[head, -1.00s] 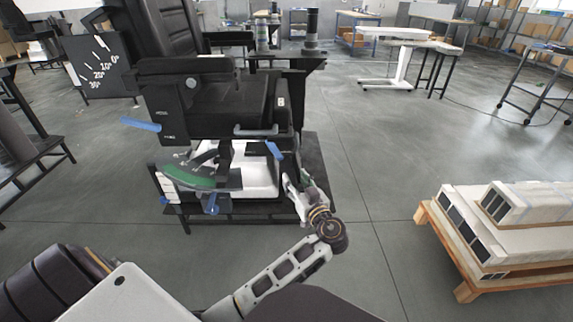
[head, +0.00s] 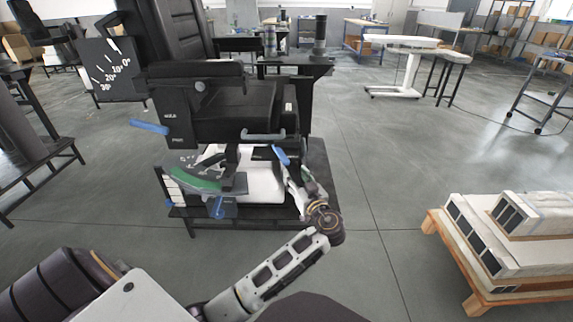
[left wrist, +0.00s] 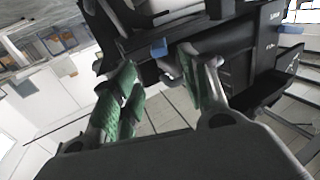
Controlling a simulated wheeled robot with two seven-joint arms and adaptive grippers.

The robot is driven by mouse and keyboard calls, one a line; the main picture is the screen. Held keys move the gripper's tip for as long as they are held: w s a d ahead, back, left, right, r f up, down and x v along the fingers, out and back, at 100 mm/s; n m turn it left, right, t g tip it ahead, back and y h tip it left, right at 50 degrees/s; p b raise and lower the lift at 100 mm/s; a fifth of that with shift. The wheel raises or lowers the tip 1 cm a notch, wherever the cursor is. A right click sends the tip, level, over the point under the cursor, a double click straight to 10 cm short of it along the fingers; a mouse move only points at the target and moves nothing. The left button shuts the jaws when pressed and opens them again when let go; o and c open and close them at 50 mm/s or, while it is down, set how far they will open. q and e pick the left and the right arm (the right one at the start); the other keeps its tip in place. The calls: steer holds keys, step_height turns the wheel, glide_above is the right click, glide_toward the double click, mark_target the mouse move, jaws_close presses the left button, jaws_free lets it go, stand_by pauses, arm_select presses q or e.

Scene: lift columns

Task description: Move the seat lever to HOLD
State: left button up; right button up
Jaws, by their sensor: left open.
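A black seat (head: 225,105) stands on a low dark stand. Three blue levers show on it in the head view: one at the seat's left side (head: 150,127), one at the right under the front edge (head: 281,155), and one low at the front (head: 217,207). Small white labels near the left-side lever are too small to read surely. My left gripper (head: 291,182) is beside the seat's lower right, just below the right blue lever. In the left wrist view its green-padded fingers (left wrist: 158,82) are apart and empty, with a blue piece (left wrist: 158,48) beyond the gap. My right gripper is not seen.
A green curved scale (head: 192,180) lies under the seat. A pallet with long white boxes (head: 510,235) stands on the right. A dark angle board (head: 110,70) stands behind left. The floor between seat and pallet is clear.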

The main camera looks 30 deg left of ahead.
mark_target(287, 163)
arm_select(q)
steer(key=b+x, duration=0.1)
steer(key=x, duration=0.6)
steer(key=shift+w+a, duration=0.2)
steer(key=shift+a, duration=0.1)
steer(key=shift+w+a+b, duration=0.4)
steer(key=shift+a, duration=0.2)
steer(key=shift+c, duration=0.2)
steer(key=c, duration=0.7)
jaws_close()
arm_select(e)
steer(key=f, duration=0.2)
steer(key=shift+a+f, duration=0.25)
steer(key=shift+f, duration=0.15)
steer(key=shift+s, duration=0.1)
